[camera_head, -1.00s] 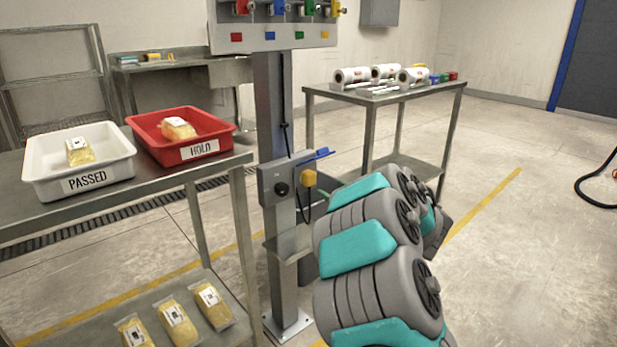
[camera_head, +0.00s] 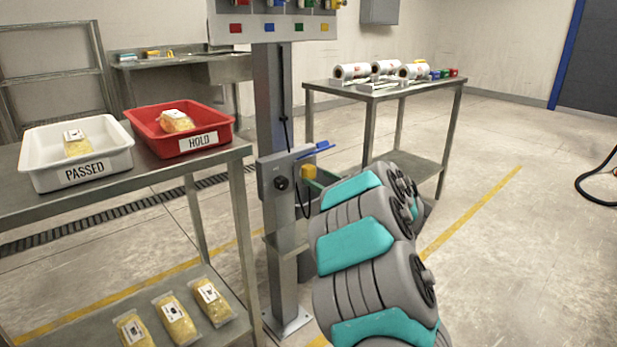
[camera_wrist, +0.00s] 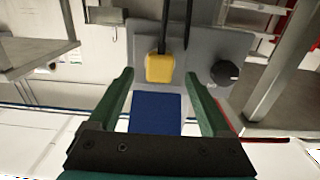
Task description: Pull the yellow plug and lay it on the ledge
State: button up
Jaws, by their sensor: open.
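The yellow plug (camera_head: 308,172) sits on the grey box (camera_head: 268,185) on the post, with a dark cord at it. In the wrist view the yellow plug (camera_wrist: 160,68) is ahead of my gripper (camera_wrist: 158,85), in line with the gap between the fingers. My gripper is open and empty; its green fingers stand apart on either side, short of the plug or level with it, I cannot tell which. A blue flat piece (camera_head: 316,150) sticks out at the top of the box; a blue surface (camera_wrist: 156,112) shows between the fingers. I cannot tell which part is the ledge.
A black knob (camera_head: 281,183) is beside the plug on the box. A steel table with a white tray (camera_head: 40,175) and a red tray (camera_head: 150,142) stands left. A table with rolls (camera_head: 385,92) stands behind right. Open floor lies to the right.

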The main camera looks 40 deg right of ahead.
aim_at(312, 174)
jog(key=shift+w+a+p, duration=0.1)
jog(key=shift+w+p, duration=0.45)
jog(key=shift+w, duration=1.15)
jog(key=shift+p, duration=0.75)
jog(key=shift+c, duration=0.3)
grip_shut()
dwell(0.4)
jog(key=shift+s, duration=0.1)
jog(key=shift+s+d+p, duration=0.2)
jog(key=shift+s+p, duration=0.25)
jog(key=shift+s, duration=2.4)
